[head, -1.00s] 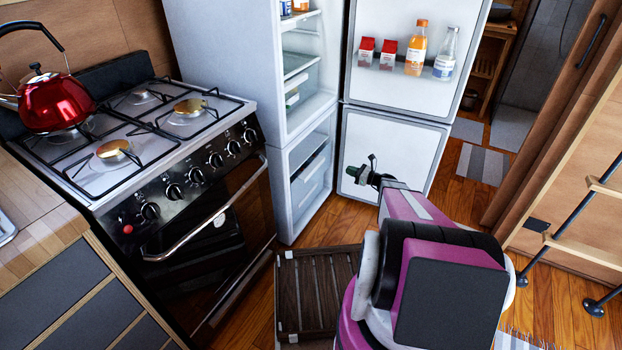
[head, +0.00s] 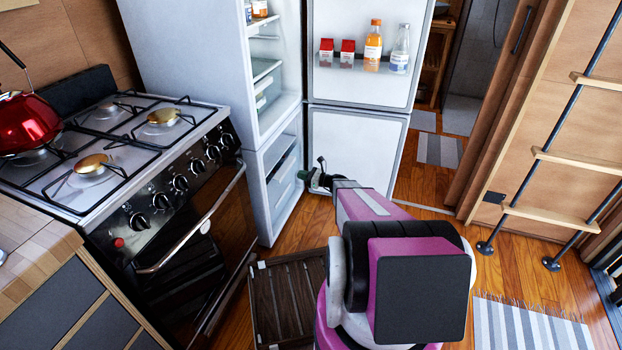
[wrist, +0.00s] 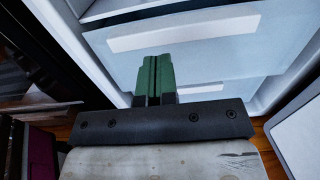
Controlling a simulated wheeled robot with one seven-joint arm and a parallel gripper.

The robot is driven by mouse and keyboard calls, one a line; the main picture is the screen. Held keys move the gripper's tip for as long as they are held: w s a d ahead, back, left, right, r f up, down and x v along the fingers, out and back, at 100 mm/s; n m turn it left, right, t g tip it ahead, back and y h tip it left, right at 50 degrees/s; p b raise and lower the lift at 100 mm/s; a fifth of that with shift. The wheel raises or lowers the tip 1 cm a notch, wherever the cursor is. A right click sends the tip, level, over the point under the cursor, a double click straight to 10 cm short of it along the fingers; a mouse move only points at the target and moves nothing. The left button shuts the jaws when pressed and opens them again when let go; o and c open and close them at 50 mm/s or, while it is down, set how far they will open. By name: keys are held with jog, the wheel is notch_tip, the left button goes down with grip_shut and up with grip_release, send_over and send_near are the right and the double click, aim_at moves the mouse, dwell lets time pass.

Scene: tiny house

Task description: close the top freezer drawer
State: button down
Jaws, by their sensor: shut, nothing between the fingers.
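The freezer compartment (head: 270,205) is the lower part of the white fridge, and it stands open. Its top drawer (head: 284,168) shows as a pale translucent front inside; how far it sticks out is hard to tell. In the wrist view, pale drawer fronts with white strips fill the upper part, one drawer front (wrist: 215,60) lying just beyond my fingertips. My gripper (head: 314,178) is at the freezer opening, right of the drawers. In the wrist view its green fingers (wrist: 152,75) are together and empty, pointing at the drawer fronts. Contact cannot be told.
The open lower door (head: 355,150) stands right behind my gripper, with the bottle-laden upper door (head: 360,88) above it. The stove (head: 150,190) is to the left. A dark slatted crate (head: 287,300) lies on the floor near my base.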

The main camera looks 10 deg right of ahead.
aim_at(286, 171)
jog(key=shift+x, duration=2.9)
jog(key=shift+x, duration=2.15)
jog(key=shift+w, duration=0.15)
